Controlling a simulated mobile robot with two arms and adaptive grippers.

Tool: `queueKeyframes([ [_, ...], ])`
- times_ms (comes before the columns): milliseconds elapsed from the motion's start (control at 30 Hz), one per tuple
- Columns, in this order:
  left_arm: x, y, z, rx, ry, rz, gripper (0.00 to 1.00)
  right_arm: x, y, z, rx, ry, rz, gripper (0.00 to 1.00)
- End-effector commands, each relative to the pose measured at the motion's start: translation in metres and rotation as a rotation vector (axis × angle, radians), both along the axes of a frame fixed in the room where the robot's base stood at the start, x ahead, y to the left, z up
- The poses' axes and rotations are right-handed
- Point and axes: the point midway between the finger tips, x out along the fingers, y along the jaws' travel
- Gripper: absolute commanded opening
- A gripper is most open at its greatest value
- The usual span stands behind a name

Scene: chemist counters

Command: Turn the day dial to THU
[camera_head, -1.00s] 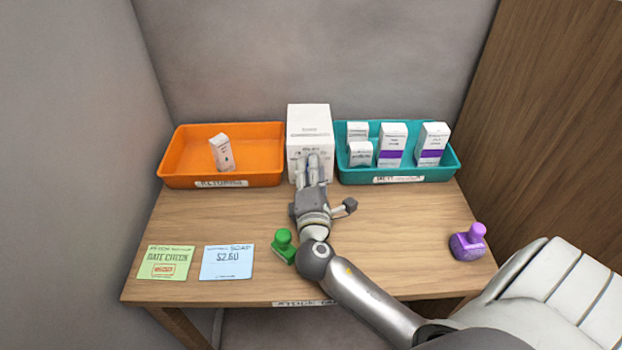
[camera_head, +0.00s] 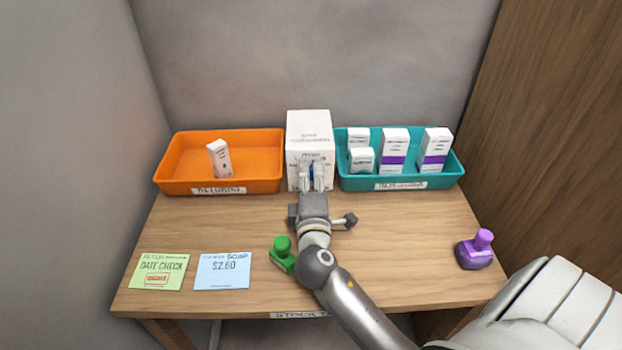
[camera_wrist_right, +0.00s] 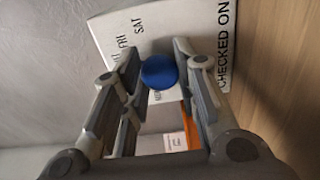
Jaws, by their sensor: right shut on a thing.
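The day dial is a blue knob (camera_wrist_right: 159,72) on the front of a white box (camera_head: 309,128) at the back middle of the table. In the right wrist view, the box face (camera_wrist_right: 190,30) shows printed FRI, SAT and CHECKED ON, with other day marks partly covered. My right gripper (camera_head: 312,172) faces the box with its fingers on either side of the knob, shut on it. The right gripper (camera_wrist_right: 160,75) also shows in the wrist view. I cannot tell which day the dial points to. My left gripper is not in view.
An orange tray (camera_head: 165,172) with one small box stands left of the white box. A teal tray (camera_head: 452,176) with several boxes stands right. A green stamp (camera_head: 282,250) is beside my right arm; a purple stamp (camera_head: 476,250) is at right. Two cards lie front left.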

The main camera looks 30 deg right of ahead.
Motion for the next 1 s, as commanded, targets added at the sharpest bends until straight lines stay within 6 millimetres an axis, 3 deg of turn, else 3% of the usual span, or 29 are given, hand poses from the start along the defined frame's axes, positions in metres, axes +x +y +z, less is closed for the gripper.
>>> queueKeyframes([
  [167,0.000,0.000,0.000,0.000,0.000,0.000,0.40,0.000,0.000,-0.001,0.000,0.002,-0.001,0.04],
  [200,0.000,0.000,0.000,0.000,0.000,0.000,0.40,0.000,0.000,-0.001,-0.001,0.003,-0.001,0.33],
  [333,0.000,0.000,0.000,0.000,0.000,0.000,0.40,0.000,0.000,-0.001,-0.001,0.003,-0.001,0.50],
  [733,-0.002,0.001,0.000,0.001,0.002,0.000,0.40,0.000,0.000,0.005,-0.001,0.000,0.000,0.51],
  [867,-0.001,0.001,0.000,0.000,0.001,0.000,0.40,0.000,0.000,0.022,-0.001,-0.003,-0.002,0.51],
  [1000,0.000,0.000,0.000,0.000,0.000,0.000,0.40,0.000,0.000,0.053,-0.003,-0.014,-0.001,0.51],
])
